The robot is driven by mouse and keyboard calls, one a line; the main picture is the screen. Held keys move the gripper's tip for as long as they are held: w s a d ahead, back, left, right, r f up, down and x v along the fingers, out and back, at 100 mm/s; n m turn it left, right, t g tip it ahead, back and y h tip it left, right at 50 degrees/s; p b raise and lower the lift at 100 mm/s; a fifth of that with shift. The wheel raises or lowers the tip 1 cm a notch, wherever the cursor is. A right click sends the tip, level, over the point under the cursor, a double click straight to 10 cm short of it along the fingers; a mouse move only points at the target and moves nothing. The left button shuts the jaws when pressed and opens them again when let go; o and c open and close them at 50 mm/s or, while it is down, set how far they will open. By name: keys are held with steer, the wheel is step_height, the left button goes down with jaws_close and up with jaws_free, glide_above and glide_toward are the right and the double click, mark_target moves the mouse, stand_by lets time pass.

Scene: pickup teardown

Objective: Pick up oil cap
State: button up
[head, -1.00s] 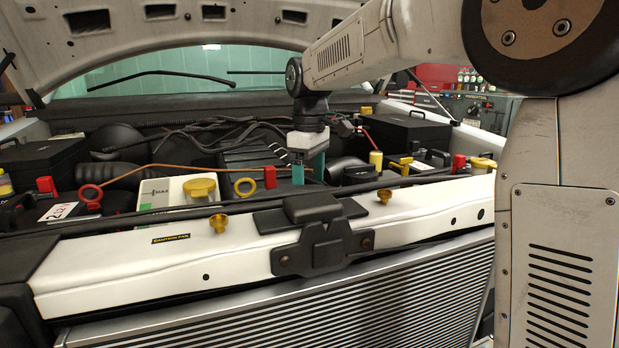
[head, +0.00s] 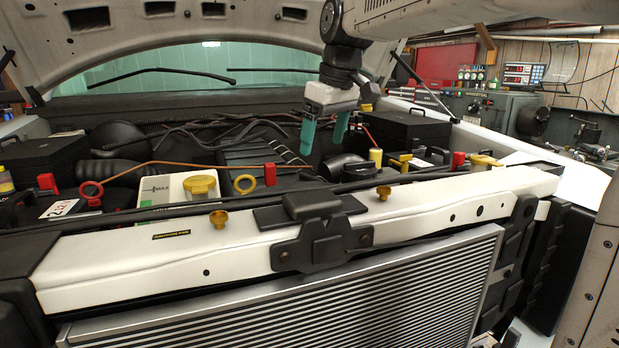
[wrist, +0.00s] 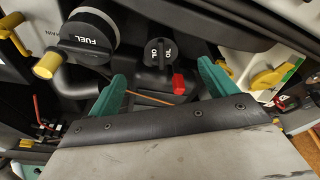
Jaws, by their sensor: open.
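The oil cap (wrist: 162,52) is a black cap with white "OIL" lettering, seen in the wrist view near the top middle. It sits in the engine bay, beyond and between my fingertips in the picture, and nothing holds it. I cannot make it out clearly in the head view. My gripper (head: 323,138) has two teal fingers spread apart and hangs empty above the engine bay, pointing down. In the wrist view my gripper (wrist: 163,73) shows one finger on each side, with open space between them.
A larger black "FUEL" cap (wrist: 88,38) sits left of the oil cap in the wrist view, with a yellow cylinder (wrist: 47,65) beside it. A red clip (wrist: 178,83) is close below the oil cap. The white front crossmember (head: 430,200) borders the bay.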

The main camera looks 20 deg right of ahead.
mark_target(310, 176)
steer(key=shift+w+a+f+m+t, duration=0.25)
steer(key=shift+w+f+m+t, duration=0.6)
steer(key=shift+m, duration=0.25)
steer(key=x, duration=0.4)
steer(key=s+x, duration=0.1)
steer(key=x, duration=0.2)
steer(key=shift+a+f, duration=0.2)
steer(key=shift+f, duration=0.05)
steer(key=shift+c, duration=0.2)
steer(key=c, duration=1)
